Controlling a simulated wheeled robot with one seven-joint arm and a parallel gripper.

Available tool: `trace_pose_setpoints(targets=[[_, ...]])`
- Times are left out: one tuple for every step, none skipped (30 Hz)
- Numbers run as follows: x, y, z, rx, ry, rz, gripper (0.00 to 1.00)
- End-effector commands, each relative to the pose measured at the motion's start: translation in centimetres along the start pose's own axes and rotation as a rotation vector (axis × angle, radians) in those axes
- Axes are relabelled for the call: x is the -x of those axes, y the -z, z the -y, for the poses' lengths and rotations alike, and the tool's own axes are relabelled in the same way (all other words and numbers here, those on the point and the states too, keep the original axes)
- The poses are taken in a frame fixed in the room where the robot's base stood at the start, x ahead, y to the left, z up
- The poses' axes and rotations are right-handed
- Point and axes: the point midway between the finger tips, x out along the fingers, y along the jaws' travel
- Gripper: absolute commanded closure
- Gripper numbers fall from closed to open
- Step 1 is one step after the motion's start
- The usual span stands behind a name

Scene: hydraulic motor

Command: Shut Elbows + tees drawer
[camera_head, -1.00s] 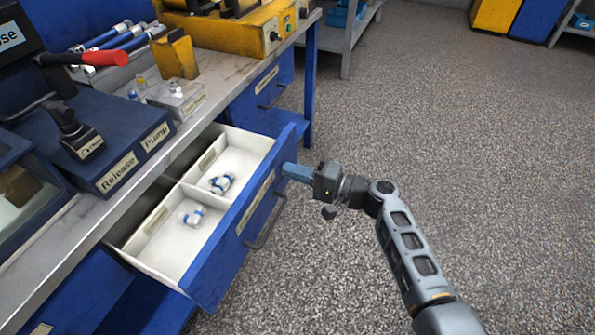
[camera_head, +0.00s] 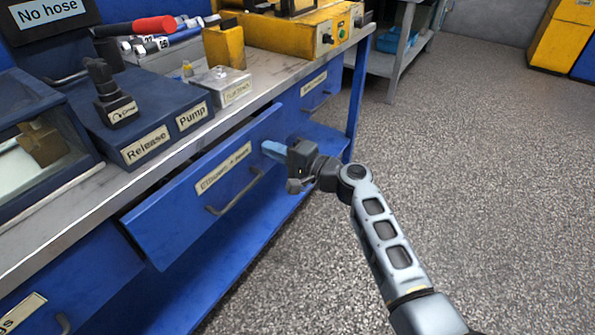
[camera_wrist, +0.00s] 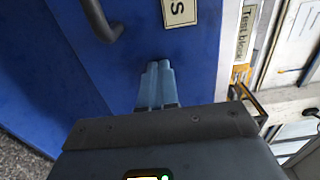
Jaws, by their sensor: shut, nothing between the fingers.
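The blue drawer with the Elbows + tees label (camera_head: 222,168) is in the middle of the head view. Its front still stands out a little from the bench at the left end, and its inside is hidden. Its dark handle (camera_head: 235,193) is below the label. My gripper (camera_head: 268,149) is shut and empty, its blue fingertips at the right part of the drawer front, right of the handle. In the wrist view the fingers (camera_wrist: 157,82) point at the blue front and seem to touch it, beside the handle (camera_wrist: 100,20) and the label's end (camera_wrist: 180,12).
The metal worktop (camera_head: 60,215) carries the Release and Pump box (camera_head: 140,125), a small metal block (camera_head: 222,85) and a yellow machine (camera_head: 290,38). Another drawer (camera_head: 313,88) is at the right, and one (camera_head: 60,285) at the lower left. The speckled floor at right is clear.

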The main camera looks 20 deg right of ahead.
Motion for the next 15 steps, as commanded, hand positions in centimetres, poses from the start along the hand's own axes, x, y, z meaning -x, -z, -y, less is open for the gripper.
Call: trace_pose_setpoints(targets=[[-1.0, 0.0, -0.4, 0.001, 0.002, 0.003, 1.0], [-1.5, 0.0, -0.4, 0.001, 0.003, 0.002, 1.0], [-2.1, 0.0, -0.4, 0.001, 0.002, 0.002, 1.0], [-2.5, 0.0, -0.4, 0.001, 0.001, 0.001, 1.0], [-2.8, 0.0, -0.3, 0.001, 0.001, 0.001, 1.0], [-3.2, 0.0, -0.3, 0.0, 0.001, 0.001, 1.0], [-3.5, 0.0, -0.2, 0.0, 0.001, 0.001, 1.0], [-3.7, 0.0, -0.2, 0.0, 0.001, 0.001, 1.0], [-4.0, 0.0, -0.1, 0.0, 0.001, 0.001, 1.0], [-4.2, 0.0, -0.1, 0.0, 0.001, 0.001, 1.0], [-4.3, 0.0, -0.1, 0.0, 0.001, 0.001, 1.0], [-4.5, 0.0, -0.1, 0.0, 0.0, 0.0, 1.0], [-4.5, 0.0, 0.0, 0.0, 0.0, 0.0, 1.0], [-4.6, 0.0, 0.0, 0.0, 0.0, 0.0, 1.0], [-4.7, 0.0, 0.0, 0.0, 0.0, 0.0, 1.0]])
